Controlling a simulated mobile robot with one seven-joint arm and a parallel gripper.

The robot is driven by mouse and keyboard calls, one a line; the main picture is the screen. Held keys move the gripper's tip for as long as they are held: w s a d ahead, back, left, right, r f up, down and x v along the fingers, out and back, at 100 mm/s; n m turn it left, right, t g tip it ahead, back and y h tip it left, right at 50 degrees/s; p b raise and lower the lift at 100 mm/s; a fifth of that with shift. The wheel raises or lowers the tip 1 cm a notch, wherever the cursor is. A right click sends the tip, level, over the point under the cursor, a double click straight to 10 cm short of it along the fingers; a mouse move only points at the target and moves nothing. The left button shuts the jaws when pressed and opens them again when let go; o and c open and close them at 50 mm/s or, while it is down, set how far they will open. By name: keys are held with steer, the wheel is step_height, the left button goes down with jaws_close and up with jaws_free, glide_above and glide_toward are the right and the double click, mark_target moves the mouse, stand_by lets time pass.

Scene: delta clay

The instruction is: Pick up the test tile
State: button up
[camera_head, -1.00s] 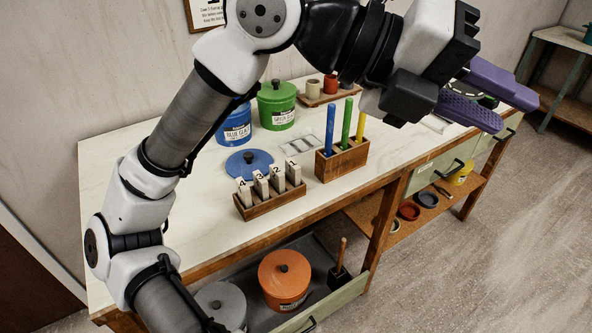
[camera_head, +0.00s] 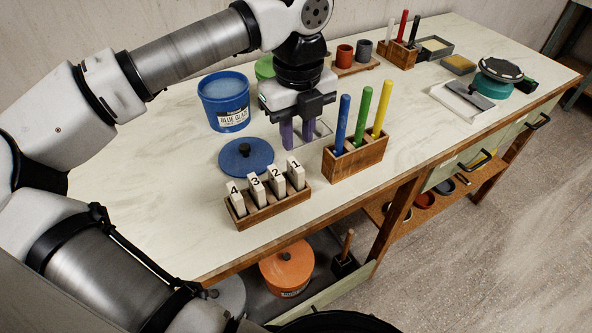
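Several pale test tiles, numbered 4, 3, 2 and 1 from left to right, stand upright in a wooden rack (camera_head: 262,217) near the table's front edge. Tile 1 (camera_head: 296,175) is at the right end and tile 2 (camera_head: 276,180) is beside it. My gripper (camera_head: 298,141) points down behind the rack, with its purple fingers low over the table and a narrow gap between them. I see no tile between the fingers. A flat, pale grey-edged piece (camera_head: 322,129) lies at the fingers, partly hidden by them.
A wooden block (camera_head: 356,160) with blue, green and yellow sticks stands right of my gripper. The open blue glaze bucket (camera_head: 225,103) and its lid (camera_head: 246,158) are to the left. A tray (camera_head: 463,102) lies farther right. An open drawer below holds an orange pot (camera_head: 287,270).

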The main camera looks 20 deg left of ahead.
mark_target(295, 164)
step_height(295, 164, down, 5)
steer(key=shift+r, duration=0.2)
steer(key=shift+w+a+f+p, duration=0.15)
steer(key=shift+f+p, duration=0.5)
steer(key=shift+f, duration=0.7)
steer(key=shift+w+a+f+p, duration=0.1)
steer(key=shift+f+p, duration=0.5)
steer(key=shift+f, duration=0.7)
jaws_close()
